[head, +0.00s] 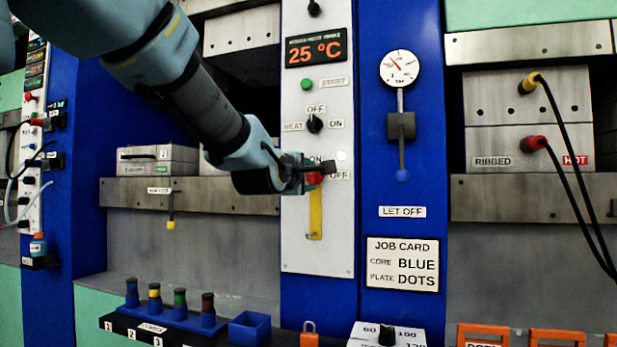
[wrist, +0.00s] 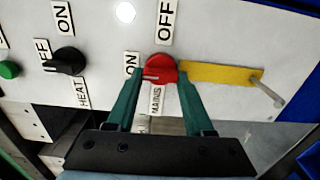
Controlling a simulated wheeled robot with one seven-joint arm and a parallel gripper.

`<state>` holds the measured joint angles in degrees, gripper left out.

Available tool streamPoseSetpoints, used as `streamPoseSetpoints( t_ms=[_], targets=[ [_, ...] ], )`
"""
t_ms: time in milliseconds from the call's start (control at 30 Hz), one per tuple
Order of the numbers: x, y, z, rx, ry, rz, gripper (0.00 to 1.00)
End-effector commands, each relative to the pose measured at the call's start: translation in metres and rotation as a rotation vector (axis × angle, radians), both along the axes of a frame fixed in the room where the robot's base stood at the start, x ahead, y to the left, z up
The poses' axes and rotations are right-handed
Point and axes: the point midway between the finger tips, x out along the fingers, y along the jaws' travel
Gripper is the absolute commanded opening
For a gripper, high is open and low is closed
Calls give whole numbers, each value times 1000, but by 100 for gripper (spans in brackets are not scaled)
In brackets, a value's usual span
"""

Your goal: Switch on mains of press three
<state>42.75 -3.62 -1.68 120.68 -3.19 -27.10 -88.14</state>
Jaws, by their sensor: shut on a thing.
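The red mains switch (head: 314,179) sits on the white control panel (head: 318,258) in the head view, between ON and OFF labels. In the wrist view the round red switch (wrist: 160,68) has a pale line across it, and a MAINS label is beside it. My gripper (head: 308,176) is at the switch; in the wrist view its green fingers (wrist: 160,78) are on either side of the red switch and shut on it. A yellow strip (head: 315,214) hangs below the switch. A white round light (head: 341,155) shows right of the ON label. I see no press number.
Above are a black OFF/HEAT/ON selector (head: 315,124), a green START button (head: 307,84) and a display (head: 317,48) reading 25 °C. A gauge (head: 399,68) with a hanging lever is to the right. Cables (head: 575,165) hang at far right. A vial rack (head: 165,318) is below.

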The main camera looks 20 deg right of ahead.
Motion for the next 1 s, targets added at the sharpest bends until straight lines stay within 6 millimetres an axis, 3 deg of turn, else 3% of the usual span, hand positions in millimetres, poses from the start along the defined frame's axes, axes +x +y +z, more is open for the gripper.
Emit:
streamPoseSetpoints(
  t_ms=[33,267,667,1000],
  targets=[
    [0,0,-1,0,3,1,56],
    [0,0,-1,0,1,1,82],
    [-7,7,0,-1,-1,0,82],
    [-55,52,-1,-2,-1,0,82]
  ],
)
